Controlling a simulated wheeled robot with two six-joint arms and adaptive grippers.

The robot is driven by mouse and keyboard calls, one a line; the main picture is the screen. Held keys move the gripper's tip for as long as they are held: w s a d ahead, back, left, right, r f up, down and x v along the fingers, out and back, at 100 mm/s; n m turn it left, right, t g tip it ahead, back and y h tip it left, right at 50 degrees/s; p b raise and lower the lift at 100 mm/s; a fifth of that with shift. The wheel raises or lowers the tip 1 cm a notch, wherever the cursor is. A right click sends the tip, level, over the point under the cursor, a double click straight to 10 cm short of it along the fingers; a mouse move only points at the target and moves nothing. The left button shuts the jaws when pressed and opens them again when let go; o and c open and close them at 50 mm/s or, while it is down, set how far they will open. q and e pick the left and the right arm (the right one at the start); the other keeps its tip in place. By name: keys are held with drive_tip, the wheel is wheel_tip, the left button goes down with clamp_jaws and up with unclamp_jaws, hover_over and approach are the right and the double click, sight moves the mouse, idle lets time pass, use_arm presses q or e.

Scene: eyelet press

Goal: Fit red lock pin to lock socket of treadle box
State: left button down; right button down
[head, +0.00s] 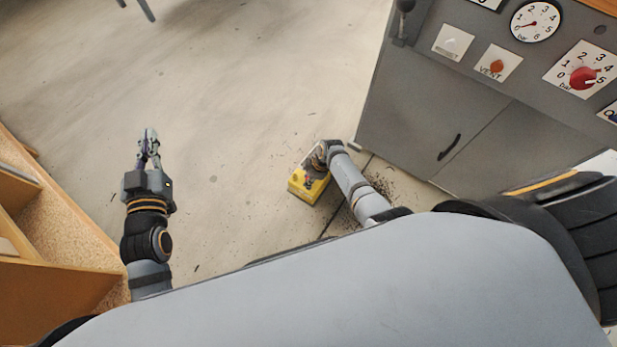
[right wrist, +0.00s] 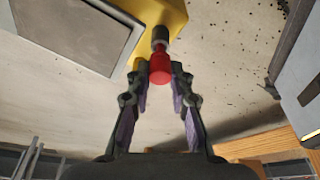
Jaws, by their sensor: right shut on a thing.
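The yellow treadle box (head: 302,187) stands on the floor in the head view, left of the grey cabinet. In the right wrist view the box (right wrist: 172,14) is at the top, with a grey panel on it. My right gripper (head: 316,172) is low over the box. In the right wrist view its fingers (right wrist: 160,82) are shut on the red lock pin (right wrist: 160,72). A dark round piece (right wrist: 160,38), possibly the lock socket, is between the pin and the box; I cannot tell how deep they meet. My left gripper (head: 149,145) is away to the left, apparently empty, its opening unclear.
The grey cabinet (head: 440,110) with gauges and a red knob (head: 583,77) stands at the right, close to my right arm. Wooden shelving (head: 50,215) is at the left. Dark specks lie on the floor near the box. The floor between is open.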

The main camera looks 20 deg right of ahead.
drive_tip(key=shift+f+b, duration=0.7)
drive_tip(key=shift+f, duration=0.3)
drive_tip(key=c, duration=1.1)
unclamp_jaws()
drive_tip(key=shift+r, duration=0.1)
drive_tip(key=shift+r, duration=0.1)
wheel_tip(320, 180, up, 5)
drive_tip(key=p, duration=0.5)
